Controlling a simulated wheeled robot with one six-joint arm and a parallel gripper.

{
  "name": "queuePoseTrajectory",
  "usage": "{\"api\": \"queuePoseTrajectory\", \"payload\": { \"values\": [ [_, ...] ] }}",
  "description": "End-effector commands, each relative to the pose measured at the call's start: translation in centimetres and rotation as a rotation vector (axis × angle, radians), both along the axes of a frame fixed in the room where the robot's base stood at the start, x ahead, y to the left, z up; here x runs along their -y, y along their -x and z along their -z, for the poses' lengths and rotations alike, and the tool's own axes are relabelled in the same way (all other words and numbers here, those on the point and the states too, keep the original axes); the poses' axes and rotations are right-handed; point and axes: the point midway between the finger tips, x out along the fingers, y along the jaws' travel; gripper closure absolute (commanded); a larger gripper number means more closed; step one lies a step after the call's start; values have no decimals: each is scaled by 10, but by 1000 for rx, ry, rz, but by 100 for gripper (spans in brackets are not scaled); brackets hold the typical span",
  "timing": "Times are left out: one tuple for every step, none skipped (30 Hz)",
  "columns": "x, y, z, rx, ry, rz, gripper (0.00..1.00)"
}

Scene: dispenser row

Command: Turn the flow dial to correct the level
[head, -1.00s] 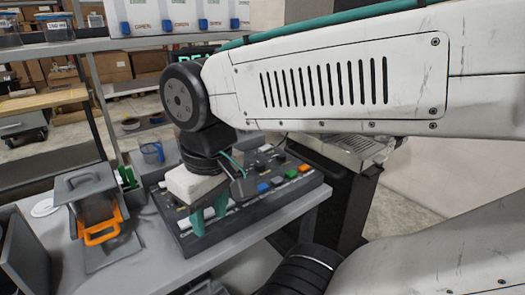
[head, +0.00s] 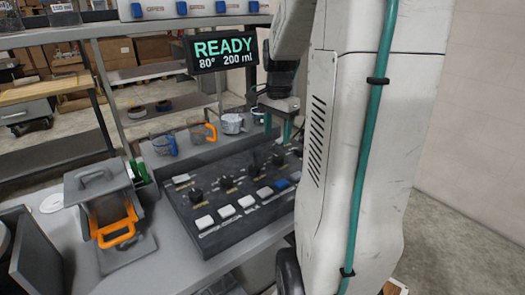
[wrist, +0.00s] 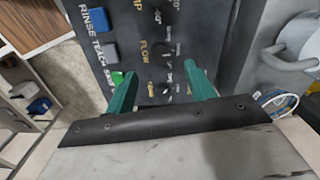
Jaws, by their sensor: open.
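The black control panel (head: 218,240) lies on the grey bench, with several black knobs and a front row of white and blue buttons. In the wrist view, the panel (wrist: 118,30) carries a yellow FLOW label (wrist: 146,53), and the dark flow dial (wrist: 160,48) appears beside it, small and hard to make out. My gripper (head: 278,127) is over the panel's far right end, partly behind my arm. Its two green fingers stand apart around empty space in the wrist view (wrist: 161,90). No contact with a dial shows.
A screen (head: 221,50) above the bench reads READY, 80°, 200 ml. A blue jug (head: 164,145), an orange-handled jug (head: 202,132) and a metal pitcher (head: 233,124) stand behind the panel. A grey box with an orange handle (head: 118,230) stands left of it.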

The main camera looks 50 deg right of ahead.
Motion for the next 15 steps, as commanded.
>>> {"api": "queuePoseTrajectory", "payload": {
  "values": [
    [5,1,4,-2,-2,21,46],
    [7,1,6,-3,-2,27,46],
    [8,1,10,-4,-3,32,46],
    [8,1,13,-4,-3,33,46],
    [8,1,17,-4,-3,33,46],
    [7,1,23,-6,-5,32,46],
    [7,1,28,-5,-4,31,46],
    [7,1,33,-5,-4,31,46],
    [7,1,40,-5,-4,30,46],
    [7,1,45,-5,-4,30,46],
    [6,2,50,-6,-5,30,46],
    [6,1,56,-5,-4,30,46],
    [7,1,60,-4,-4,29,46],
    [7,1,64,-4,-4,29,46],
    [7,1,69,-4,-3,29,46]
  ]
}}
